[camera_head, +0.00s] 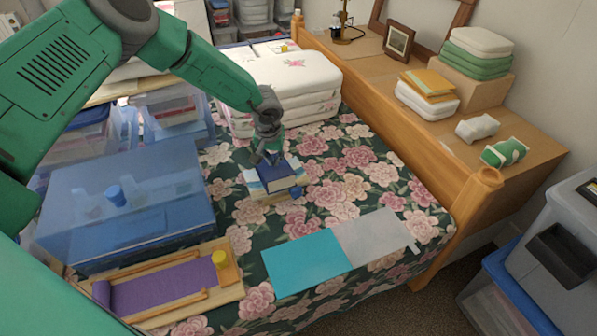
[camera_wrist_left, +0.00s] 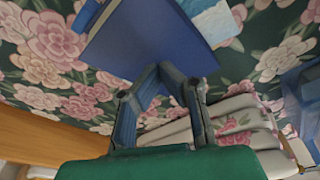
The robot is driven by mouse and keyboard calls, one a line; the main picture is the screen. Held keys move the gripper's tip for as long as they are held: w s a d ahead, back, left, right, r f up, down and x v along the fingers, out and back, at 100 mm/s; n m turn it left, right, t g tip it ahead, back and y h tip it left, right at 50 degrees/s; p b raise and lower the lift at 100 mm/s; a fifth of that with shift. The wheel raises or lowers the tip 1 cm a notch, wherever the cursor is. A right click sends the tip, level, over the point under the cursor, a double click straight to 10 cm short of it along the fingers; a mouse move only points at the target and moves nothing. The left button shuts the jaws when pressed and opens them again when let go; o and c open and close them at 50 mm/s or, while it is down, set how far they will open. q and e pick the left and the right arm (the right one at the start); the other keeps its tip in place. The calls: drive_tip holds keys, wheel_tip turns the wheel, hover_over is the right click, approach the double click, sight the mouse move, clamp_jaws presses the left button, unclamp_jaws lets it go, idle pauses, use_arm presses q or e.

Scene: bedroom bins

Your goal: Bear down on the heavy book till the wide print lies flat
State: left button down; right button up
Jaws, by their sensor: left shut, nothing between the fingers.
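The heavy book (camera_head: 277,176) is dark blue and lies on the wide print (camera_head: 256,188), a light blue and cream sheet that shows past the book's edges on the floral bedspread. In the left wrist view the book (camera_wrist_left: 150,45) fills the upper middle, and a piece of the print (camera_wrist_left: 214,22) shows beside it. My left gripper (camera_head: 268,158) is shut and empty, pointing down at the book's top. Its fingertips (camera_wrist_left: 160,72) overlap the book's edge in the wrist view; I cannot tell whether they press on it. My right gripper is not in view.
A teal and grey sheet (camera_head: 305,262) lies flat at the front of the bed. A wooden board with a purple roll (camera_head: 165,287) and a large blue bin (camera_head: 130,215) stand at left. Folded white bedding (camera_head: 295,75) lies behind the book. A wooden rail (camera_head: 400,120) borders the right.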

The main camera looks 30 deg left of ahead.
use_arm(q)
drive_tip(key=shift+s+f+b, duration=0.1)
drive_tip(key=shift+f+b, duration=0.25)
drive_tip(key=shift+f, duration=0.35)
idle(0.9)
drive_tip(key=shift+r, duration=0.2)
idle(1.1)
drive_tip(key=shift+r+p, duration=2.95)
drive_tip(key=shift+r, duration=0.5)
drive_tip(key=shift+f, duration=0.1)
